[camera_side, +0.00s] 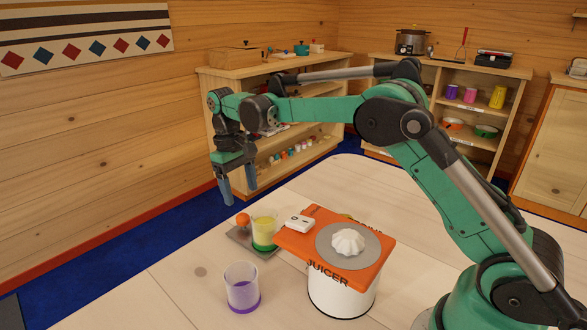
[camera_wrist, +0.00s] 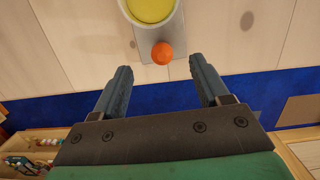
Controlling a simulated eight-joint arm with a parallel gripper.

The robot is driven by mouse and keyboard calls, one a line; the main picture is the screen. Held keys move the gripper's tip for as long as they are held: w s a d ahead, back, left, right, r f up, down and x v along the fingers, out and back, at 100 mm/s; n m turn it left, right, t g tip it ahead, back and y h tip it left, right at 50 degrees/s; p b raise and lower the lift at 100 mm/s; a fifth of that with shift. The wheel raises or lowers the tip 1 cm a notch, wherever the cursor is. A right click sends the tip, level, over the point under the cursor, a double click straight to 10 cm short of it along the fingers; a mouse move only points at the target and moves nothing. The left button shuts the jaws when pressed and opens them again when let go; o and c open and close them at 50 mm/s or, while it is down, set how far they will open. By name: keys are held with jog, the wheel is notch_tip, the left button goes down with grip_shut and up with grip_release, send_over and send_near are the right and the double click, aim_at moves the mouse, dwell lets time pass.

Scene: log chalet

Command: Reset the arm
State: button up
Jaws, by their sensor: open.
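My green arm reaches out over the pale wooden table (camera_side: 180,275) from the right. My gripper (camera_side: 238,188) points down in the side view, high near the table's far left edge. Its two blue-grey fingers are apart and nothing is between them. It also shows in the wrist view (camera_wrist: 160,85), with its fingers spread over the table edge and blue floor. An orange ball-shaped thing (camera_wrist: 162,53) lies just ahead of the fingertips, apart from them; it also shows in the side view (camera_side: 242,220).
A juicer (camera_side: 340,295) with an orange top and white cone stands at centre. A clear cup with a purple base (camera_side: 242,287) is in front. Shelves (camera_side: 300,165) stand behind.

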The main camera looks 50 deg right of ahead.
jog(key=s+r, duration=0.1)
jog(key=s+r+t, duration=0.1)
jog(key=r, duration=0.1)
jog(key=s+r+t, duration=0.1)
jog(key=s+r, duration=0.1)
jog(key=shift+a+r, duration=0.1)
jog(key=shift+r, duration=0.1)
jog(key=s+t, duration=0.2)
jog(key=s, duration=0.2)
jog(key=s+t, duration=0.2)
jog(key=s, duration=0.2)
jog(key=s+t, duration=0.2)
jog(key=s, duration=0.2)
jog(key=shift+s+a, duration=0.15)
jog(key=shift+s, duration=0.2)
jog(key=shift+s+f+t, duration=0.35)
jog(key=shift+f+t, duration=0.05)
